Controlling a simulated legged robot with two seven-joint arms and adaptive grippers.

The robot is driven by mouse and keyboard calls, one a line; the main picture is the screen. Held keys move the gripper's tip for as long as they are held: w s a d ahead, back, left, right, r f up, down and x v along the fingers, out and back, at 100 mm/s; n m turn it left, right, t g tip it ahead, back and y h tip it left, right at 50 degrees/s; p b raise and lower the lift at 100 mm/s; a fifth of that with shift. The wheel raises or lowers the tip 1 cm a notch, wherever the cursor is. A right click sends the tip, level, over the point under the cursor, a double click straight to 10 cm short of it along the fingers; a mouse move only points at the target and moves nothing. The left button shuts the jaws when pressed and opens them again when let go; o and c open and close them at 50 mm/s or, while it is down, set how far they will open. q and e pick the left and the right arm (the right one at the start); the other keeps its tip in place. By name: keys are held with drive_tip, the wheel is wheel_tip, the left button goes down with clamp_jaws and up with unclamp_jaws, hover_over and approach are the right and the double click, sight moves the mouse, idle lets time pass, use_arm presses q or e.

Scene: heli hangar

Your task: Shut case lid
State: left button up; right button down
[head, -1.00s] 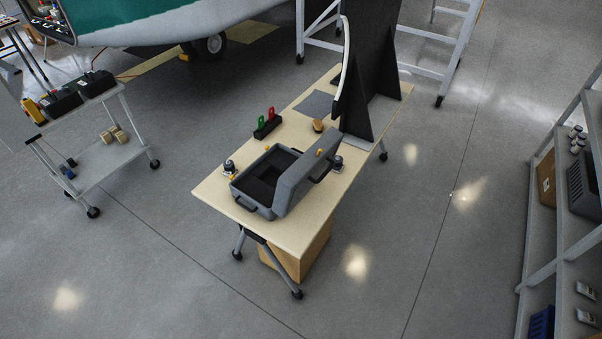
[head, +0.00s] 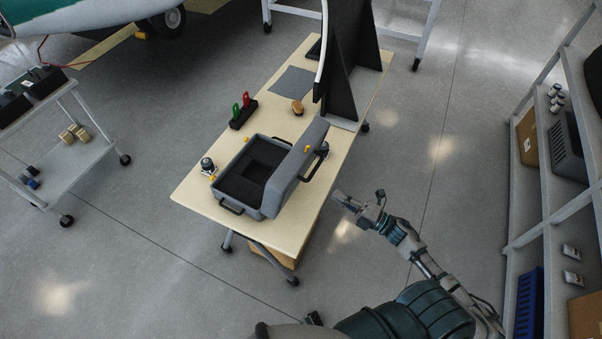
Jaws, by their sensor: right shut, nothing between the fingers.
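The grey case (head: 240,201) sits open on the wooden table (head: 200,198), with dark foam inside. Its lid (head: 295,167) stands raised on the right side, tilted. Small yellow latches show on the case's rim, and black handles show on the case and lid. My right gripper (head: 340,196) is shut and empty, just off the table's right edge, to the right of the lid and apart from it. My left gripper is not in view.
A black holder (head: 243,113) with red and green items, a brush (head: 297,107) and a black stand (head: 350,70) are on the table behind the case. A cart (head: 60,150) stands left, shelves (head: 520,230) right.

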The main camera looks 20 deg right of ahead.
sight(298, 172)
drive_tip(key=p+x, duration=0.2)
drive_tip(key=x, duration=0.9)
drive_tip(key=shift+w+a+r, duration=0.1)
drive_tip(key=shift+a+r, duration=0.05)
drive_tip(key=shift+a, duration=0.1)
drive_tip(key=shift+w+a, duration=0.15)
drive_tip(key=shift+w, duration=0.25)
drive_tip(key=shift+d, duration=0.25)
